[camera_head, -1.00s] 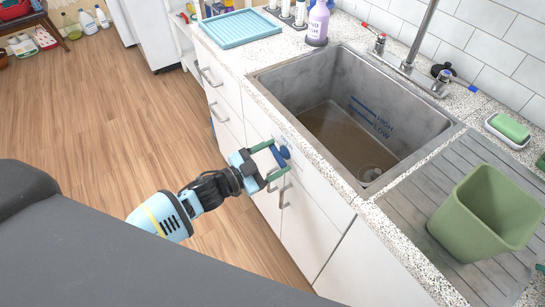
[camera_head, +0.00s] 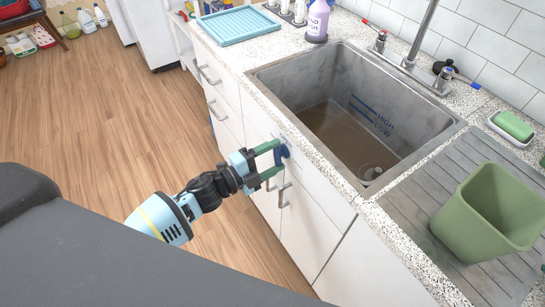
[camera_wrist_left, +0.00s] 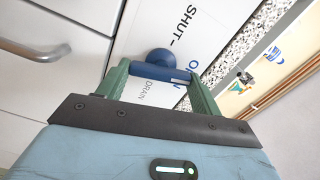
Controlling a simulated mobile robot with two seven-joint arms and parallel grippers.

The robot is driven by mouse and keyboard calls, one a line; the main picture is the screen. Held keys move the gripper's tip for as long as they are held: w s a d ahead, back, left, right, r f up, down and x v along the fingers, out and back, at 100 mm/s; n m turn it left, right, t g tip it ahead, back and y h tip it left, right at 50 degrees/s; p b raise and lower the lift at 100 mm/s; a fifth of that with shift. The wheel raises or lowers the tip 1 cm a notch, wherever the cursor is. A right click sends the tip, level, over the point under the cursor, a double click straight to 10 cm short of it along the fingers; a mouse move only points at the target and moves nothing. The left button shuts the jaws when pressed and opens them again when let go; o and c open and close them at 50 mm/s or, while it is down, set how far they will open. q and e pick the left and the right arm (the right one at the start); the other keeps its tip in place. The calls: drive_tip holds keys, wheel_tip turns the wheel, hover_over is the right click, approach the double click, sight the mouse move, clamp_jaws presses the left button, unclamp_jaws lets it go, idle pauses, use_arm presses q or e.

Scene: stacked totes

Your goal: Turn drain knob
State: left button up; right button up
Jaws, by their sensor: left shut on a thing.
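The blue drain knob (camera_wrist_left: 160,68) sits on a white label plate (camera_wrist_left: 185,40) reading "SHUT", "DRAIN" and a partly covered word. My left gripper (camera_wrist_left: 155,75) has its green fingers on both ends of the knob's bar and is shut on it. In the head view the left gripper (camera_head: 278,160) reaches the cabinet front just below the counter edge, with the blue knob (camera_head: 284,151) at its fingertips. The sink (camera_head: 350,110) holds shallow murky brown water, with "HIGH" and "LOW" marks on its wall and a round drain (camera_head: 370,172) at the bottom. My right gripper is not in view.
A green bin (camera_head: 485,215) stands on the ribbed drainboard at right. Green soap (camera_head: 514,125), a purple soap bottle (camera_head: 318,20) and a blue tray (camera_head: 238,27) are on the counter. Cabinet handles (camera_head: 284,195) stick out near the gripper.

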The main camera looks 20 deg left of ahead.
use_arm(q)
drive_tip(key=shift+f+m, duration=0.1)
drive_tip(key=shift+m, duration=1.2)
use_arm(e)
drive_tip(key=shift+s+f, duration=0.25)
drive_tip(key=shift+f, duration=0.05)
use_arm(q)
drive_tip(key=shift+m, duration=0.3)
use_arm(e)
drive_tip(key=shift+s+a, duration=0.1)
use_arm(q)
drive_tip(key=o, duration=1)
drive_tip(key=shift+b, duration=0.3)
drive_tip(key=v, duration=0.7)
drive_tip(key=shift+s+a+b, duration=0.25)
drive_tip(key=shift+s+b, duration=0.1)
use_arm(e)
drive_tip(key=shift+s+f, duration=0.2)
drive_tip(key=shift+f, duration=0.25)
